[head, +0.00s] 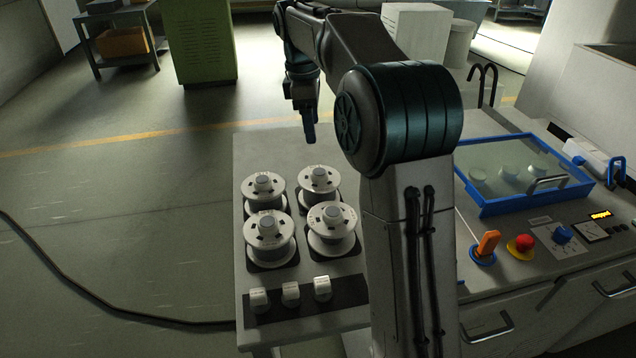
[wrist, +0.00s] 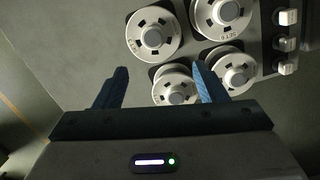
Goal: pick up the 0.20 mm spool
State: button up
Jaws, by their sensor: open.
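Several pale wire spools stand in a two-by-two group on the side table in the head view: back left (head: 263,190), back right (head: 319,181), front left (head: 269,238) and front right (head: 332,226). Their flanges carry small printed marks, too small to read surely, so I cannot tell which is the 0.20 mm spool. My gripper (head: 309,138) hangs above and behind the back spools, apart from them. In the wrist view my gripper (wrist: 160,70) is open and empty; its right finger partly overlaps the lower spools (wrist: 176,92).
Small white blocks (head: 291,294) sit on a dark strip at the front of the side table (head: 252,152). To the right is a machine with a blue-framed glass lid (head: 482,208), an orange lever (head: 487,243) and a red button (head: 523,242). A dark cable (head: 75,290) lies on the floor.

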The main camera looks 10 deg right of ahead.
jog(key=w, duration=0.1)
send_over(319, 171)
jog(key=a, duration=0.1)
jog(key=shift+n, duration=0.4)
jog(key=f, duration=0.8)
jog(key=shift+a, duration=0.2)
jog(key=shift+d+f, duration=0.2)
jog(key=shift+f, duration=0.75)
jog(key=shift+d+f, duration=0.25)
jog(key=shift+f, duration=0.7)
jog(key=shift+d+f, duration=0.2)
jog(key=shift+f, duration=0.75)
jog(key=shift+r, duration=0.1)
grip_shut()
